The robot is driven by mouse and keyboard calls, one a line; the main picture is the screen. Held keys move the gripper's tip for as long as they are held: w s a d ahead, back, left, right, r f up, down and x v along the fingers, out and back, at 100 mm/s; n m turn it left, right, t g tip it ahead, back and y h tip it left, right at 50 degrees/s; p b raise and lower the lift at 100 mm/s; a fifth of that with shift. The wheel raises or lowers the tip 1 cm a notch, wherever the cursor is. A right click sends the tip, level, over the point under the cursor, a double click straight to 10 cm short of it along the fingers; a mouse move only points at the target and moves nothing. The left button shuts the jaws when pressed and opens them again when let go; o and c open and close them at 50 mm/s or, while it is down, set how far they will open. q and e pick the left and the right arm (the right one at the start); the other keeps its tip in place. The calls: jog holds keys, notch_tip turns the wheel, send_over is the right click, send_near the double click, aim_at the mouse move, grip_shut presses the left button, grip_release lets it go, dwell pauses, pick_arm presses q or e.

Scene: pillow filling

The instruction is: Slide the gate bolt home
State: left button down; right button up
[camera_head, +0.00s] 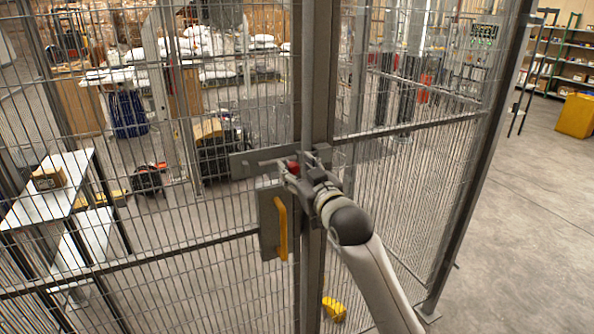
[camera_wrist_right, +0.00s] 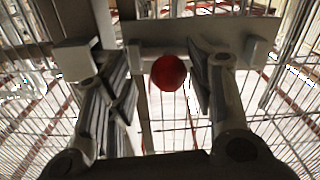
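The gate bolt shows in the head view as a grey metal bolt plate (camera_head: 243,165) with a red knob (camera_head: 293,168) toward its right end, close to the dark gate post (camera_head: 318,80). My right gripper (camera_head: 297,172) is at the knob and partly hides the bolt's right end. In the right wrist view the round red knob (camera_wrist_right: 168,73) lies between the two spread fingers of my right gripper (camera_wrist_right: 169,80), with a gap on each side. The grey bolt plate (camera_wrist_right: 205,32) is behind it. How far the bolt reaches into the post is hidden. My left gripper is out of view.
A yellow handle (camera_head: 283,228) on a grey lock box (camera_head: 267,215) is just below the bolt. Wire mesh fence panels (camera_head: 410,180) stand on both sides of the post. A white table (camera_head: 45,190) is behind the mesh at left. Open grey floor (camera_head: 530,220) lies at right.

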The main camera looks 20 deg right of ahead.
jog(key=shift+s+a, duration=0.1)
jog(key=shift+a, duration=0.05)
jog(key=s, duration=1.1)
jog(key=shift+s+d, duration=0.3)
jog(key=shift+s, duration=0.1)
